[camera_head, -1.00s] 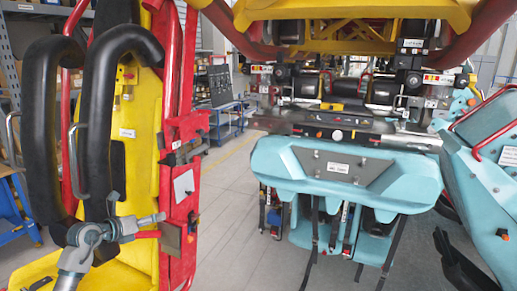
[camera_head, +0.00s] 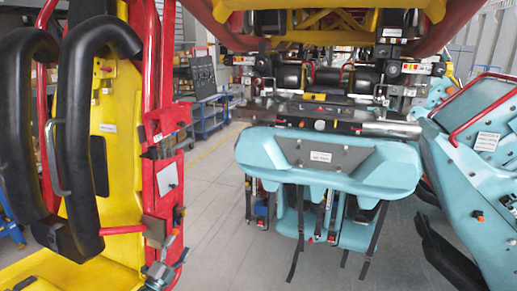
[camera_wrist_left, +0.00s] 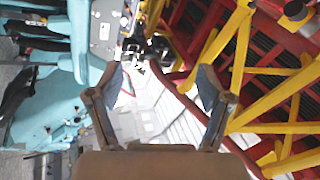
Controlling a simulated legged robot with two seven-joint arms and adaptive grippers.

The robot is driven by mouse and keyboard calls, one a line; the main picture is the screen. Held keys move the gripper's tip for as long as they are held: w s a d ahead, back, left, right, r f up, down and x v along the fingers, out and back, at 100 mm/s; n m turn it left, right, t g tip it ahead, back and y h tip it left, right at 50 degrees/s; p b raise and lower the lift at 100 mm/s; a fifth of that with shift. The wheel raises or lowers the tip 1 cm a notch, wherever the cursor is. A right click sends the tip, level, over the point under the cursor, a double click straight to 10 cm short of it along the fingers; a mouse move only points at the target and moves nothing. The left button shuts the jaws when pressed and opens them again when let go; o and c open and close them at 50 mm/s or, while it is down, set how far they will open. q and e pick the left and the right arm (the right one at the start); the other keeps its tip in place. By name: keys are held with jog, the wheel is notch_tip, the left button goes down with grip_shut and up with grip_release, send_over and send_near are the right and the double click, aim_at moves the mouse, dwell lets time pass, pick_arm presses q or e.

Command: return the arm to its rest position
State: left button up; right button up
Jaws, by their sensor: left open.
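Only a small part of my left gripper (camera_head: 160,275) shows in the head view, at the bottom edge in front of the red post. In the left wrist view my left gripper (camera_wrist_left: 160,80) has its two fingers spread wide with nothing between them. Beyond the fingers are a bright grey floor or wall area, yellow beams and a red structure. My right gripper is in neither view.
A yellow seat back (camera_head: 112,165) with black padded restraints (camera_head: 85,130) and a red side frame (camera_head: 165,170) stands close on the left. A light-blue car front (camera_head: 328,165) is ahead, and another blue body (camera_head: 480,170) on the right. Grey floor (camera_head: 215,200) lies open between.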

pick_arm(q)
jog(key=w+a+f+n+g+y, duration=0.25)
jog(key=a+f+n+y, duration=0.65)
jog(key=n, duration=0.7)
jog(key=s+d+f+g, duration=0.1)
jog(key=s+f+g, duration=0.35)
jog(key=f, duration=0.85)
jog(key=s+d+f+n+g+y, duration=0.15)
jog(key=s+f, duration=0.55)
jog(key=f, duration=0.7)
jog(key=s+d+f+m+g+h, duration=0.15)
jog(key=s+f, duration=0.45)
jog(key=f, duration=0.7)
jog(key=s+d+f+n+g, duration=0.1)
jog(key=s+d+f+g, duration=0.15)
jog(key=s+f, duration=0.9)
jog(key=s+d+f+g, duration=0.25)
jog(key=s+f, duration=0.55)
jog(key=s, duration=0.6)
jog(key=s+d+f+g, duration=0.1)
jog(key=s+f+g, duration=0.1)
jog(key=s, duration=1.1)
jog(key=s+d+f+g, duration=0.2)
jog(key=s+f, duration=0.2)
jog(key=s, duration=0.9)
jog(key=shift+s+d+g, duration=0.2)
jog(key=shift+d+g, duration=0.05)
jog(key=shift+g, duration=0.15)
